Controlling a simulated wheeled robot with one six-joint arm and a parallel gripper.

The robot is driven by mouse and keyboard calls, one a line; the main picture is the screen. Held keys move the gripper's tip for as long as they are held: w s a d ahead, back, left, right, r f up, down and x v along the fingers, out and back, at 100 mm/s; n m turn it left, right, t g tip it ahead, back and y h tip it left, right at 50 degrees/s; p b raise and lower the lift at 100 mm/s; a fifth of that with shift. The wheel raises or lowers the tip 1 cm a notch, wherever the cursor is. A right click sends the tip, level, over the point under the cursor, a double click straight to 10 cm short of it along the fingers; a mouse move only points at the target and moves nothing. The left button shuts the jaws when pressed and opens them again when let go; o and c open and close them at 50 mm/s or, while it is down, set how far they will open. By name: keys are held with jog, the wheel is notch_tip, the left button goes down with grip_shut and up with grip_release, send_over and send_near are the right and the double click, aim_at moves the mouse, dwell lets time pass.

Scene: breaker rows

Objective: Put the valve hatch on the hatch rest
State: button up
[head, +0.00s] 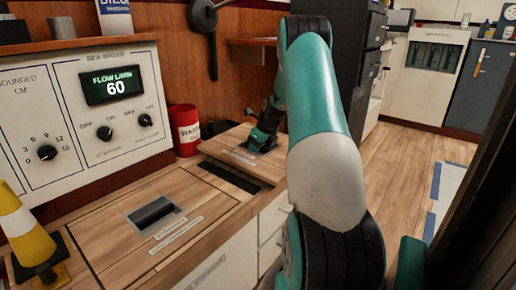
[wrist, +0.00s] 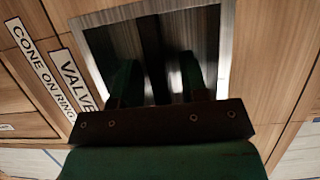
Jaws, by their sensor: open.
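The valve hatch (head: 228,141) is a wooden panel at the far end of the counter, behind a dark opening (head: 230,177). Its label beginning "VALVE" (wrist: 77,83) shows in the wrist view beside a metal-framed recess with a dark bar handle (wrist: 150,45). My gripper (head: 263,138) is at this recess. In the wrist view my gripper (wrist: 155,80) is open, with one finger on each side of the bar. The hatch looks raised above the counter around the opening. The hatch rest cannot be made out; the panel and my arm may hide it.
A second panel with a recessed handle (head: 152,212) and labels lies nearer in the counter. A yellow-white cone (head: 26,238) stands at the left edge. A red can (head: 185,130) stands close to the hatch. The control panel (head: 88,105) rises behind. Open floor lies right.

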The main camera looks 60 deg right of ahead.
jog(key=p+v, duration=0.6)
jog(key=v, duration=0.6)
jog(key=w+a+r+n+y, duration=0.1)
jog(key=w+a+r+n, duration=0.15)
jog(key=a+n, duration=0.55)
jog(key=w+a+r+n+y, duration=0.1)
jog(key=w+a+r+n, duration=0.2)
jog(key=a, duration=0.9)
jog(key=w+a+r+n+y, duration=0.1)
jog(key=a+r+n, duration=0.2)
jog(key=a+n, duration=0.55)
jog(key=s+a+r+n+g+y, duration=0.1)
jog(key=s+a+n, duration=0.2)
jog(key=a+n, duration=0.35)
jog(key=s+a+r+n+g, duration=0.1)
jog(key=s+a+n, duration=0.25)
jog(key=a, duration=0.65)
jog(key=s+a+n+g, duration=0.2)
jog(key=s+a+n, duration=0.8)
jog(key=s+n, duration=0.5)
jog(key=shift+s+a+f+y, duration=0.15)
jog(key=shift+s+a+y, duration=0.05)
jog(key=shift+s+y, duration=0.1)
jog(key=shift+w, duration=0.1)
